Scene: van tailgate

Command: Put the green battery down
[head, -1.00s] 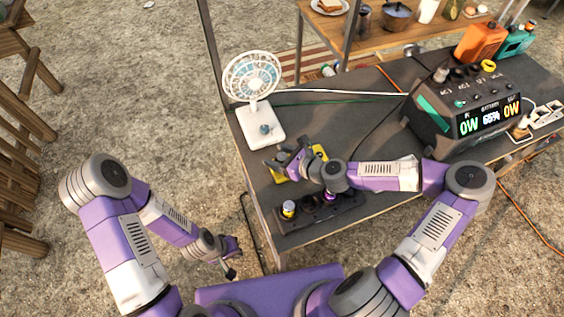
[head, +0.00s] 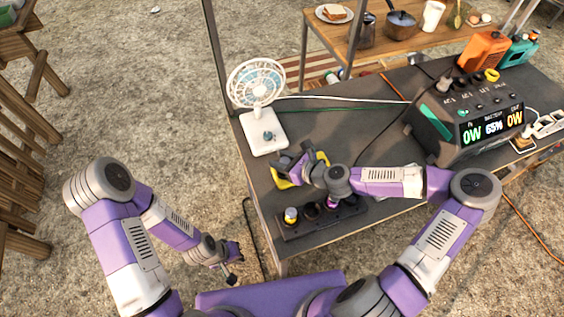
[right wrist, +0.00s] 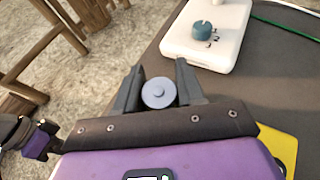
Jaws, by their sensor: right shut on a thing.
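My right gripper (head: 281,166) is over the dark table, in front of the white fan. In the right wrist view its fingers (right wrist: 159,92) are shut on a round thing (right wrist: 158,93), seen end-on as a grey disc. It is probably the battery, but no green shows on it, and its sides and lower end are hidden. I cannot tell whether it touches the table. A yellow thing (head: 283,183) lies under the gripper, partly covered. A black rack (head: 345,213) at the table's near edge holds a yellow-banded cell (head: 291,215). My left gripper (head: 236,264) is open and empty, off the table.
The fan (head: 264,133) stands close beyond the right gripper; its base and knob show in the right wrist view (right wrist: 205,45). A power station (head: 470,125) with cables stands at the right. A wooden table stands behind.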

